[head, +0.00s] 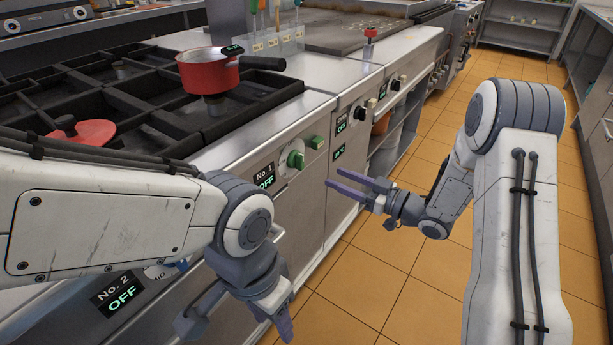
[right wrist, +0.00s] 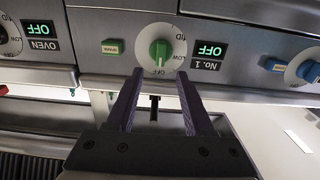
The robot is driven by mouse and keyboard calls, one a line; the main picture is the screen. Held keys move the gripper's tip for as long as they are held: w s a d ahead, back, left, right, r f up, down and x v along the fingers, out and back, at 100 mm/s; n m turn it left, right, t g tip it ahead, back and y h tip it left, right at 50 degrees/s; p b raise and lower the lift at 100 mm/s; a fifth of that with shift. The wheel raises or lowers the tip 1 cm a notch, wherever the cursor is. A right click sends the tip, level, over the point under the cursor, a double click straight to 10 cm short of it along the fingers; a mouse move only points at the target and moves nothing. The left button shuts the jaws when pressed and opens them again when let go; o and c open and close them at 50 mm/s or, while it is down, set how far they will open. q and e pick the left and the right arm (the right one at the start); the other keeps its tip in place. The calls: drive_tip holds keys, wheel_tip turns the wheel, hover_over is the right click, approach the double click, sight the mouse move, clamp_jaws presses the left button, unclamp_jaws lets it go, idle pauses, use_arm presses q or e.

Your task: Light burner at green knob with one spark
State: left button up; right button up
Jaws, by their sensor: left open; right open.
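The green knob (head: 296,158) is on the stove's front panel. In the right wrist view, upside down, the knob (right wrist: 160,50) sits at its OFF mark. A green button (head: 317,142) is beside it; it also shows in the wrist view (right wrist: 113,47). The No. 1 display (head: 264,175) reads OFF. My right gripper (head: 335,178) is open and empty, apart from the panel; in its wrist view the fingertips (right wrist: 160,75) point toward the knob, one to each side. My left gripper (head: 238,325) is open and empty, low in front of the panel.
A red pot (head: 207,72) with a black handle stands on the grate. A red lid (head: 82,132) lies further left. The No. 2 display (head: 118,294) reads OFF. A blue button (right wrist: 275,65) is near the green knob in the wrist view. Open tiled floor lies right.

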sight(303, 163)
drive_tip(key=x, duration=1)
drive_tip(key=shift+a+r+b, duration=0.15)
drive_tip(key=shift+b, duration=0.15)
clamp_jaws()
